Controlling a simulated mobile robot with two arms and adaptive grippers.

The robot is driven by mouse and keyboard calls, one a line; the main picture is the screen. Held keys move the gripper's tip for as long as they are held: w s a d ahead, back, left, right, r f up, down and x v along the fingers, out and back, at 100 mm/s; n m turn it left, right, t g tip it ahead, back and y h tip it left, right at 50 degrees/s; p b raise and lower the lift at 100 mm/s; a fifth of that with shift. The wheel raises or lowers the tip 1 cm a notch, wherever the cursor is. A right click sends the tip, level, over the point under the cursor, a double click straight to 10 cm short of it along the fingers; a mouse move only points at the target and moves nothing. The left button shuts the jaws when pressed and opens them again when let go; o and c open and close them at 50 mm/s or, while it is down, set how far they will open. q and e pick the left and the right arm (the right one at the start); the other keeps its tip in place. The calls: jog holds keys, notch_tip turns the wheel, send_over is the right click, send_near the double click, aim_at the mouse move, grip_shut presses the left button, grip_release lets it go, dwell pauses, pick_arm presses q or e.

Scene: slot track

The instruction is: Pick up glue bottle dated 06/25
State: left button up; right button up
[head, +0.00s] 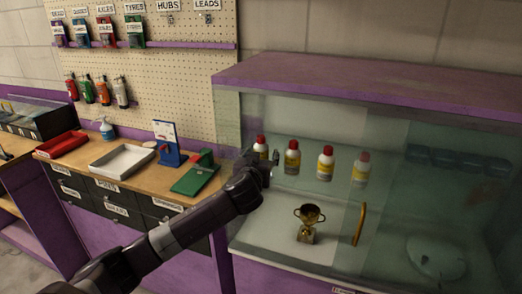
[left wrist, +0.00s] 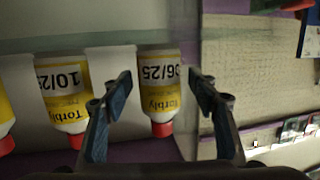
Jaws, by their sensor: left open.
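The glue bottle dated 06/25 (left wrist: 160,98) shows in the left wrist view, cap downward in that picture, yellow and white with a red cap. My right gripper is not in view.
More glue bottles (head: 325,163) stand in a row in the purple-topped glass case (head: 355,85). A gold trophy (head: 308,222) and a gold door handle (head: 359,224) are lower right of the gripper. A green device (head: 197,176) sits on the bench at left.

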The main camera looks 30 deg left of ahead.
pick_arm(q)
jog(key=shift+w, duration=0.1)
jog(key=shift+c, duration=0.2)
jog(key=c, duration=1.2)
jog(key=shift+c, duration=0.3)
jog(key=shift+r, duration=0.1)
